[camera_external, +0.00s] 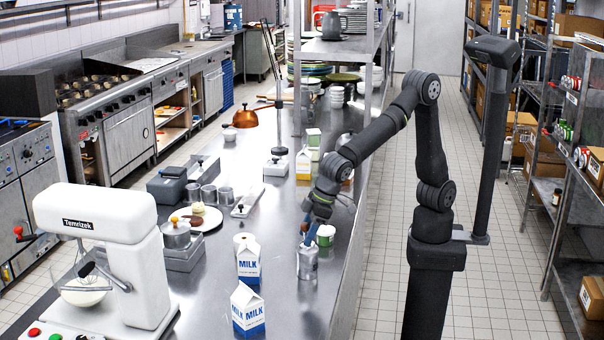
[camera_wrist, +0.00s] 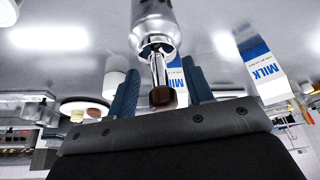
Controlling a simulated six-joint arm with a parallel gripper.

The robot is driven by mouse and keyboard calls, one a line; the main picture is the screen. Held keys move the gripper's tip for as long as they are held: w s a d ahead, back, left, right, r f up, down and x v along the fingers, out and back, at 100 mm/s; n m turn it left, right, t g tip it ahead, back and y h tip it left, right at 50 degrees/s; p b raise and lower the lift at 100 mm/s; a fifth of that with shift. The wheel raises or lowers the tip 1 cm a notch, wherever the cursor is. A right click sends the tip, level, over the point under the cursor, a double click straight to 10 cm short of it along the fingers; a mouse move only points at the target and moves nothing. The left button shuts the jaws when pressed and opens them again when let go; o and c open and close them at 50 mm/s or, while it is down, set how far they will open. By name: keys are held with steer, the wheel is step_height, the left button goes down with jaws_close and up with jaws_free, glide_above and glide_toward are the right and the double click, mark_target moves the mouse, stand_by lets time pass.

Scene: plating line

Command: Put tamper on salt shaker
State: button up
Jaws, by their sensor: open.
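A steel cylinder, which looks like the salt shaker (camera_external: 307,265), stands upright on the counter below my gripper. In the wrist view the salt shaker (camera_wrist: 150,18) is at the top centre. The tamper (camera_wrist: 157,65), with a flared chrome base, narrow neck and dark brown end, is in line with the shaker's top and appears to touch it. My gripper (camera_wrist: 162,88) is open. Its two blue fingers stand on either side of the tamper's brown end, with gaps visible. In the external view my gripper (camera_external: 312,232) is just above the shaker and hides most of the tamper.
Two milk cartons (camera_external: 248,262) (camera_external: 248,308) stand left and front of the shaker. A green-and-white can (camera_external: 326,236) stands close to its right. A white plate with food (camera_external: 205,218) and small metal cups (camera_external: 208,195) are farther left. The counter's right edge is near.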

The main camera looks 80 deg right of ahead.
mark_target(306, 223)
steer(key=v, duration=1.2)
steer(key=shift+f, duration=0.15)
steer(key=x, duration=1.1)
steer(key=shift+w+f, duration=0.15)
steer(key=shift+f, duration=0.15)
steer(key=shift+w+a+r, duration=0.1)
steer(key=shift+a+r, duration=0.05)
steer(key=shift+r, duration=1.6)
